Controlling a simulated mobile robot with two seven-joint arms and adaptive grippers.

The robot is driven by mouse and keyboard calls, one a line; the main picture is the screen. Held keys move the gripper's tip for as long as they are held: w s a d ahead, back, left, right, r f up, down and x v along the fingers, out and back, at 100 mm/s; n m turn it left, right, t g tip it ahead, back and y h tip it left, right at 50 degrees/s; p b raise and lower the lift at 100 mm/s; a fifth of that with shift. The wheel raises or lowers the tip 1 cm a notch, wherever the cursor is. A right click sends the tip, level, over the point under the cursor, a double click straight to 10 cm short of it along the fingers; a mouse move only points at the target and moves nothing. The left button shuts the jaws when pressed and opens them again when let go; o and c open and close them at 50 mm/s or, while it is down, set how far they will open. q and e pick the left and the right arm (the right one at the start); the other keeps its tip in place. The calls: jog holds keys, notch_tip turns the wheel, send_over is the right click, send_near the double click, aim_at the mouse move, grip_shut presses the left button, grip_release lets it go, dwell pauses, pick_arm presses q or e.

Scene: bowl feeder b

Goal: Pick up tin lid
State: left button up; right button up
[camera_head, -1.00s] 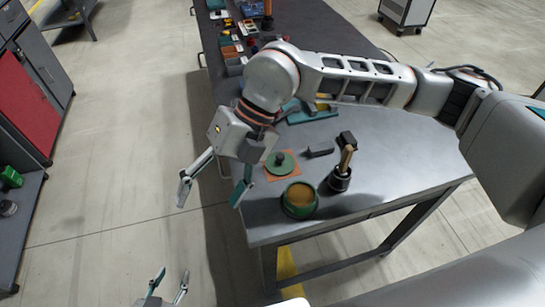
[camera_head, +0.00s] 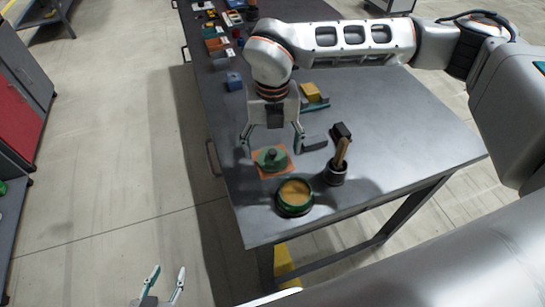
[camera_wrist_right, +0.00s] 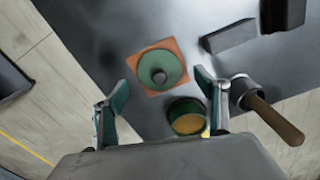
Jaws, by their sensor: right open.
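The green tin lid (camera_head: 263,161) with a dark knob lies on an orange square mat (camera_head: 285,172) near the table's left edge. It also shows in the right wrist view (camera_wrist_right: 174,69), ahead of the fingers. An open green tin (camera_head: 293,211) with tan contents stands in front of it; the right wrist view shows it too (camera_wrist_right: 178,107). My right gripper (camera_head: 273,148) is open and empty, pointing down with its fingers spread to either side of the lid; I cannot tell the exact height. My left gripper (camera_head: 168,271) is open and empty, low at the bottom left, off the table.
A dark pot with a wooden-handled brush (camera_head: 337,172) stands right of the tin. A grey block (camera_head: 314,143) and a black block (camera_head: 341,131) lie behind it. The table's right part is clear.

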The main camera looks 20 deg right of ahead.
aim_at(271, 159)
notch_tip(271, 159, down, 3)
jog(key=shift+r, duration=0.2)
jog(key=c, duration=1.1)
jog(key=shift+r, duration=0.1)
